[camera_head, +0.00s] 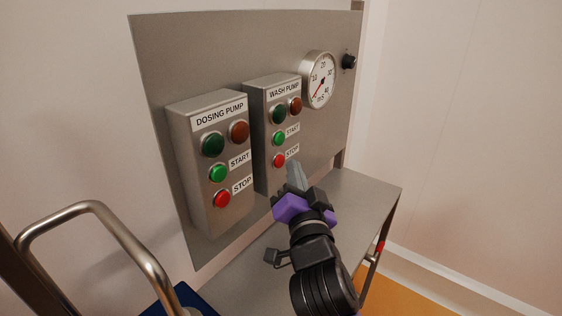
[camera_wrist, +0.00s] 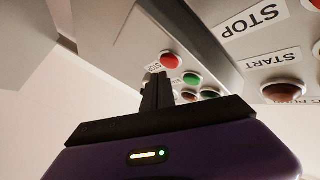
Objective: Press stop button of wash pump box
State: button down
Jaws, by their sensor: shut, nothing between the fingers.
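The wash pump box (camera_head: 262,140) is a grey metal box on an upright panel. Its red stop button (camera_head: 279,160) sits at the bottom, below the green start button (camera_head: 279,138). In the wrist view, which is upside down, the red stop button (camera_wrist: 171,60) and green start button (camera_wrist: 192,78) show just beyond my fingers. My gripper (camera_head: 294,168) is shut and empty, its fingertips just right of and slightly below the stop button in the head view. In the wrist view its fingertips (camera_wrist: 157,80) lie close to the button, apparently not touching it.
The dosing pump box (camera_head: 190,180), with its own red stop button (camera_head: 222,199), stands left of the wash pump box. A round gauge (camera_head: 319,80) and black knob (camera_head: 349,62) are at upper right. A metal table (camera_head: 365,195) lies below, a bent metal handle (camera_head: 95,207) at left.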

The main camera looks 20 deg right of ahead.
jog(key=s+d, duration=0.1)
jog(key=s, duration=0.1)
jog(key=s+d+p, duration=0.1)
jog(key=s+d, duration=0.1)
dwell(0.6)
dwell(0.5)
